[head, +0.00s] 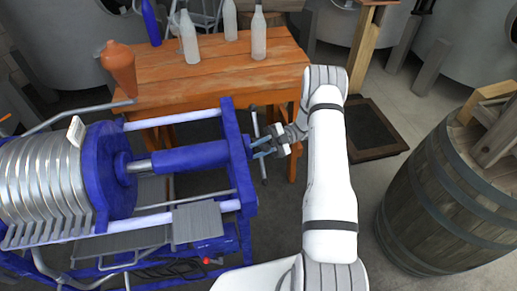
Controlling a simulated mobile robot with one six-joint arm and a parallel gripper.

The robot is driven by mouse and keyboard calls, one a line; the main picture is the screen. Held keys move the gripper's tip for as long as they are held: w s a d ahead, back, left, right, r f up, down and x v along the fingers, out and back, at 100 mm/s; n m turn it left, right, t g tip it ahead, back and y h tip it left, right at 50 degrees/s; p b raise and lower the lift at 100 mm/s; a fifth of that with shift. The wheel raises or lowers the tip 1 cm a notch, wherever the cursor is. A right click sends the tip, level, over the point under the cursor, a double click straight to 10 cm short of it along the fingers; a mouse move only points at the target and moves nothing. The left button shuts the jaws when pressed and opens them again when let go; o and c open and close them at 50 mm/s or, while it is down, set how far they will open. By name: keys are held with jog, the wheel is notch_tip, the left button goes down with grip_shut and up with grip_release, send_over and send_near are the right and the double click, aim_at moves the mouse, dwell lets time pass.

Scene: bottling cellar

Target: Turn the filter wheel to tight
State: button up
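The blue plate filter (190,158) stands at the left, with a stack of round pale plates and a blue screw shaft. Its wheel (255,121) is at the right end of the blue frame, seen nearly edge-on as thin grey bars ending in small knobs. My gripper (262,148) reaches in from the right at the wheel's middle, with its fingers pointing left towards the frame. The fingers overlap the wheel in this view. I cannot tell whether they touch it or are closed on a bar. The wheel's hub is mostly hidden.
A wooden table (215,70) with several bottles (189,38) and an orange-brown vessel (118,66) stands behind the filter. A large barrel (435,200) stands at the right. A dark floor grate (372,130) lies behind my arm. Floor between arm and barrel is clear.

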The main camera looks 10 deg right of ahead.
jog(key=shift+o, duration=1.4)
